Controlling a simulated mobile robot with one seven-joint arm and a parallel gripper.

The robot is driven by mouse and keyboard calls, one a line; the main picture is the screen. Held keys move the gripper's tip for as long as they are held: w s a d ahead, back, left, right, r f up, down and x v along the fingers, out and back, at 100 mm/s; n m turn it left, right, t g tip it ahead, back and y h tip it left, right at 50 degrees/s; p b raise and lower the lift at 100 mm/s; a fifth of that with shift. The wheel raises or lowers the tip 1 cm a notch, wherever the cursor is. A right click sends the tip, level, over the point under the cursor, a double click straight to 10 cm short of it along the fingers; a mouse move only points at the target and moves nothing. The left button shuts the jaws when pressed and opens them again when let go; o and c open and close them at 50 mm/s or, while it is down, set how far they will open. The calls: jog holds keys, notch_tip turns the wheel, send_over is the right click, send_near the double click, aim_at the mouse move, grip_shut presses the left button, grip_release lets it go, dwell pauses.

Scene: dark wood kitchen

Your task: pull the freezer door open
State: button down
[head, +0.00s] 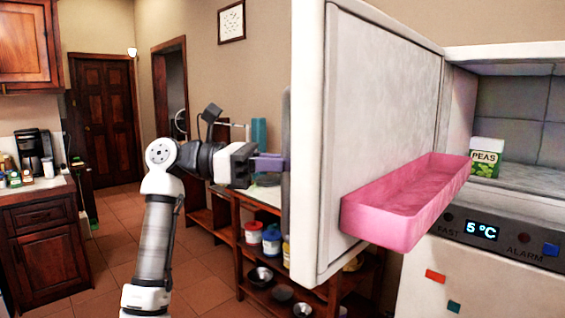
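The white freezer door (385,95) stands swung wide open, its inner face toward me. A pink door shelf (400,205) is fixed to that inner face. A grey strip at the door's left edge looks like part of the handle (286,140); the rest is hidden behind the door. My gripper (272,162) is on the outer side of the door, its purple fingers pointing right at the handle. The fingertips overlap the strip's edge in view, and I cannot tell whether they grip it. The freezer compartment (515,180) is exposed, with a peas carton (485,157) inside.
A front panel (500,240) reading 5 °C lies below the compartment. Behind the door stands a wooden shelf unit (225,215) with tins and bowls. A counter (40,190) with a coffee maker is at far left. Tiled floor (110,255) is clear at left.

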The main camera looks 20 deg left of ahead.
jog(key=shift+w+d, duration=0.1)
dwell(0.3)
jog(key=c, duration=1.4)
grip_release()
jog(key=shift+d, duration=0.1)
jog(key=shift+c, duration=0.2)
jog(key=s+a+b, duration=0.1)
jog(key=s+a, duration=0.1)
jog(key=a, duration=1.1)
jog(key=shift+s+a+b, duration=0.3)
jog(key=shift+a, duration=0.05)
